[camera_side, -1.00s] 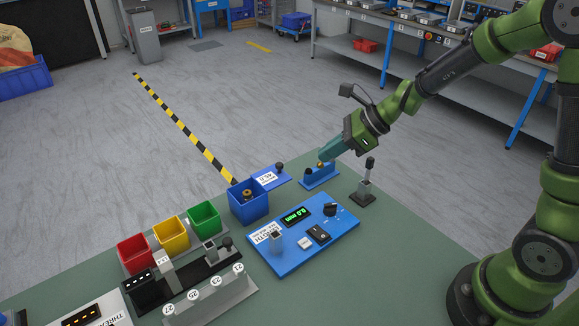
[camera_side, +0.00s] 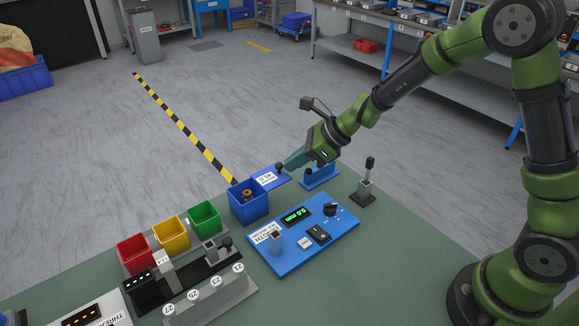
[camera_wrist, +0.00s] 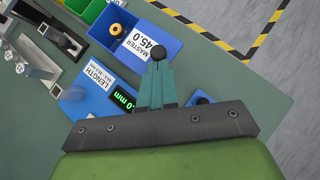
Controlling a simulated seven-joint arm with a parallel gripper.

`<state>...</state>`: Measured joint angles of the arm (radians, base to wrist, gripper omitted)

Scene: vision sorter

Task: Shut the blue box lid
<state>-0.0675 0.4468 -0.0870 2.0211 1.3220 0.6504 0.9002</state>
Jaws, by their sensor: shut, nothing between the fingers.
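The blue box (camera_side: 249,208) stands open near the table's far edge, with a brass-coloured ring part (camera_side: 247,193) inside. Its blue lid (camera_side: 272,179) is swung out to the right of the box and bears a white label and a black knob (camera_side: 280,168). The wrist view shows the box (camera_wrist: 98,27), the lid (camera_wrist: 160,28) and the knob (camera_wrist: 158,53) just ahead of the fingertips. My gripper (camera_side: 287,165) is shut and empty, its fingertips right beside the knob (camera_wrist: 157,66). Whether they touch the knob I cannot tell.
A blue stand (camera_side: 320,178) is right of the lid, with a lever post (camera_side: 366,185) beyond it. A blue length gauge panel (camera_side: 290,250) lies in front. Green (camera_side: 204,217), yellow (camera_side: 171,233) and red (camera_side: 135,252) bins stand to the left.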

